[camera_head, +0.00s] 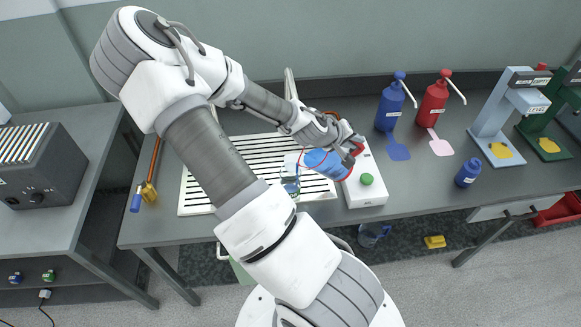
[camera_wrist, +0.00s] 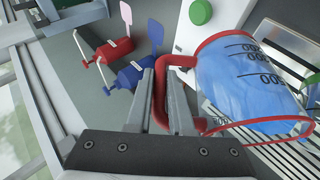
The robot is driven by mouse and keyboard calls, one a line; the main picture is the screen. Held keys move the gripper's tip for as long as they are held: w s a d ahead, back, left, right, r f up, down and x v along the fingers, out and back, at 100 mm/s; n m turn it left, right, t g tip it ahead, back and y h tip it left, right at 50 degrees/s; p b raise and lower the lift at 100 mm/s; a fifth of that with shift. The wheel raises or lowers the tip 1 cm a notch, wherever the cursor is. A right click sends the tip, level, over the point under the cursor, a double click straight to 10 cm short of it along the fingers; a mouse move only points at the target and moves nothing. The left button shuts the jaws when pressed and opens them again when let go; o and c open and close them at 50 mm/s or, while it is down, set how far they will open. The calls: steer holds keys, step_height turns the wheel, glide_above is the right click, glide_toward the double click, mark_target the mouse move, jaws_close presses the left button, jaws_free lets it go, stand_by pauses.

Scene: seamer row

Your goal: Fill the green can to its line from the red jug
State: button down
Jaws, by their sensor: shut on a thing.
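The red jug (camera_head: 325,162) is a clear measuring jug with red rims, a red handle, black graduations and blue liquid inside. My gripper (camera_head: 352,152) is shut on its handle, and the wrist view shows the fingers (camera_wrist: 172,100) around that handle. The jug (camera_wrist: 250,80) is tipped well over in the head view, its far end pointing left. A small clear vessel with green on it (camera_head: 290,186), perhaps the green can, stands just left of and below the jug's end. Its line and fill level are too small to tell. I cannot tell whether liquid is flowing.
A slatted white drain board (camera_head: 200,190) lies under the jug. A white box with a green button (camera_head: 367,179) stands to its right. A dark grey machine (camera_head: 45,165) stands left.

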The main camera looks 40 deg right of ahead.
steer(key=shift+w+a+r+g+h, duration=0.15)
steer(key=shift+w+a+r+h, duration=0.15)
steer(key=shift+r+h, duration=0.25)
steer(key=shift+w+a+r+g+h, duration=0.15)
steer(key=shift+a+r+h, duration=0.2)
steer(key=shift+r, duration=0.35)
stand_by(2.5)
steer(key=shift+w+a+r+n+g+h, duration=0.35)
steer(key=shift+a+r+h, duration=0.25)
steer(key=shift+r, duration=0.2)
stand_by(2.5)
steer(key=shift+s+d+f+m+t+y+b, duration=0.15)
steer(key=shift+s+d+f+t+y, duration=0.15)
steer(key=shift+d+f+y, duration=0.4)
steer(key=shift+s+d+f+m+t+y+b, duration=0.1)
steer(key=shift+s+d+f+m+t+y, duration=0.25)
steer(key=shift+f, duration=0.6)
steer(key=shift+s+d+f+n+t+y+b, duration=0.1)
steer(key=shift+s+d+f+y, duration=0.25)
steer(key=shift+f+y, duration=0.4)
steer(key=shift+w, duration=0.1)
